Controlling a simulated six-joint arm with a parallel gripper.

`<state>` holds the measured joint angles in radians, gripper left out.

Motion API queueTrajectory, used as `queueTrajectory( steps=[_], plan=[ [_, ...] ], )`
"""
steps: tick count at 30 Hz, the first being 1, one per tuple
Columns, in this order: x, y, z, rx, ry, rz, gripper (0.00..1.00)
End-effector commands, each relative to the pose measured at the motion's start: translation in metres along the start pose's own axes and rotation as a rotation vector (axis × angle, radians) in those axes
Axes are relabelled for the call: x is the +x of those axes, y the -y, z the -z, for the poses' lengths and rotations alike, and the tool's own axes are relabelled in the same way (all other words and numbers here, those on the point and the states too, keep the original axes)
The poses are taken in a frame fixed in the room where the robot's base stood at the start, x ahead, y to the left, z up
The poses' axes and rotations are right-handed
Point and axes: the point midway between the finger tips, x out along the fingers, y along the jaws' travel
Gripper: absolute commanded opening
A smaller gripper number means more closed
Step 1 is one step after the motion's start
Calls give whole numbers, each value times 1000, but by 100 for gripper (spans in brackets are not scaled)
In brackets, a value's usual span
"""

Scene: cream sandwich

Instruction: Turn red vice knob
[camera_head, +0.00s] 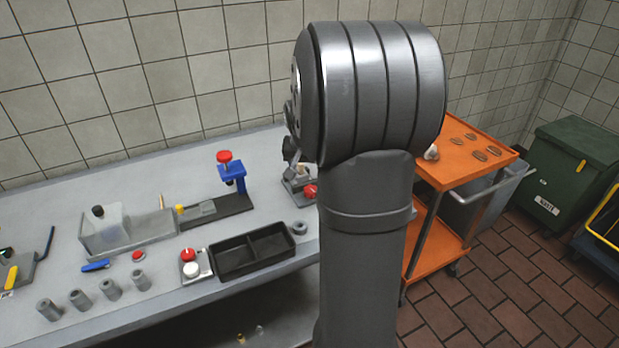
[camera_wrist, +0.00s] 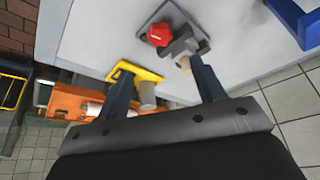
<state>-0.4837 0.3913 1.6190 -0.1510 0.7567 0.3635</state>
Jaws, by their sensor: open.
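The red vice knob (camera_wrist: 160,34) is in the upper middle of the wrist view, on a grey metal vice (camera_wrist: 182,46) with a square base plate. It also shows in the head view (camera_head: 310,191), close to the left edge of my arm. My gripper (camera_wrist: 160,68) is open, its two dark fingers wide apart and pointing toward the vice. The right fingertip appears close to the vice body; I cannot tell whether they touch. The knob lies beyond the fingertips, not between them. In the head view my arm hides part of the vice and most of the gripper.
A blue press (camera_head: 233,172) with a red top stands left of the vice. A black divided tray (camera_head: 252,270) and a small box with red and white buttons (camera_head: 190,268) lie near the bench's front edge. An orange cart (camera_head: 455,170) stands right.

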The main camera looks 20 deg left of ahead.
Motion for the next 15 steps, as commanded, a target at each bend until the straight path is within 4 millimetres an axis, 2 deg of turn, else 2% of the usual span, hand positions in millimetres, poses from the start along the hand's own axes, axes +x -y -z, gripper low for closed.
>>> queueTrajectory(
  steps=[1,6,10,15],
  plan=[
    [-12,0,1,0,-3,1,63],
    [-40,0,1,1,-2,1,63],
    [-52,0,0,1,-1,0,63],
    [-56,0,0,1,0,0,63]
  ],
)
